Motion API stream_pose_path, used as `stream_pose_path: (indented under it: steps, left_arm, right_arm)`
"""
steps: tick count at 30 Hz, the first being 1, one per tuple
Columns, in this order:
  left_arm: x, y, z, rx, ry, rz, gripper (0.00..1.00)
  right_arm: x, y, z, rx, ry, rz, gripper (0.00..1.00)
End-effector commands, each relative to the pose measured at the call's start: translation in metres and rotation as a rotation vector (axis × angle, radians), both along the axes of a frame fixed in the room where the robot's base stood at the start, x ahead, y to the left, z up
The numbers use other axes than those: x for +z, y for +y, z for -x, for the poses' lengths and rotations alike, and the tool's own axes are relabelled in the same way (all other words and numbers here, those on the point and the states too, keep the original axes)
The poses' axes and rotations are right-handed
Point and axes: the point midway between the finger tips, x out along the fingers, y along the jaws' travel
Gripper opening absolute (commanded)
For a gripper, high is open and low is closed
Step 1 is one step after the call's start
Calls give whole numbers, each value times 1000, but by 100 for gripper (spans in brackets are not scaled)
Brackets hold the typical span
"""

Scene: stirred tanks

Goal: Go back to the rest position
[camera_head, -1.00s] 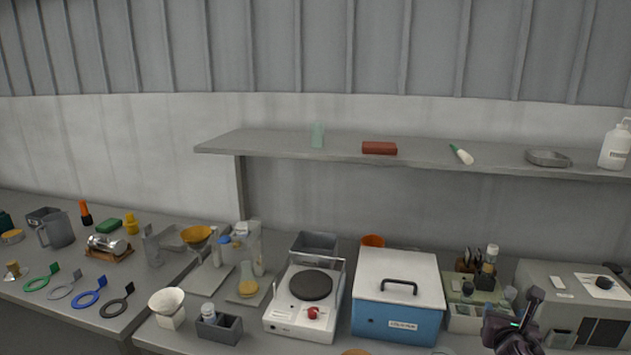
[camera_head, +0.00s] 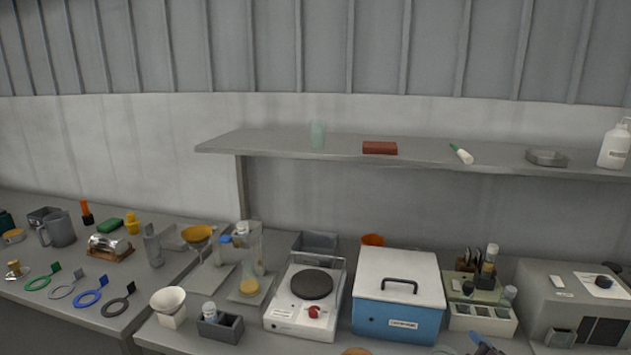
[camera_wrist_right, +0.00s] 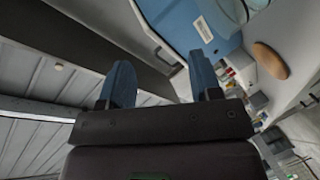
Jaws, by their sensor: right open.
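My right gripper (camera_wrist_right: 163,85) shows in the right wrist view with its two blue fingers spread apart and nothing between them. In the head view only a small dark part of my right arm (camera_head: 484,345) shows at the bottom edge, right of the blue box. The right wrist view is tilted and shows the blue box (camera_wrist_right: 190,25) beyond the fingers, apart from them. My left gripper is in neither view.
The bench holds a hot plate (camera_head: 311,284), a blue box with a white lid (camera_head: 397,277), a bottle rack (camera_head: 481,317) and a grey instrument (camera_head: 560,300). A shelf (camera_head: 270,144) runs above. Colored rings (camera_head: 88,298) lie at the left.

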Motion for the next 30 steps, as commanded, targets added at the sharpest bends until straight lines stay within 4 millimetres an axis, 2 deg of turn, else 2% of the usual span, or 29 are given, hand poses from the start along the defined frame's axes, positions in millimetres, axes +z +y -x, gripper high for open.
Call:
stream_pose_path:
  steps: [4, 8, 12, 15, 18, 23, 30]
  left_arm:
    - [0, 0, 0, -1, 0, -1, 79]
    - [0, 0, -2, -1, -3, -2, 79]
    - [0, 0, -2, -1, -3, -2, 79]
    - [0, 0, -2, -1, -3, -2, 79]
    - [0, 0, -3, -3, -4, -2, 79]
    - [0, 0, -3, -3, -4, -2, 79]
    - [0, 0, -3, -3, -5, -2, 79]
  right_arm:
    - [-43, 18, 52, -68, 57, -446, 58]
    - [-78, 27, 102, -155, 112, -722, 58]
    - [-112, 31, 156, -245, 179, -831, 58]
    - [-132, 31, 188, -305, 224, -858, 58]
    - [-146, 31, 212, -345, 258, -868, 58]
    - [-155, 30, 228, -370, 284, -867, 58]
    - [-156, 29, 229, -370, 285, -865, 58]
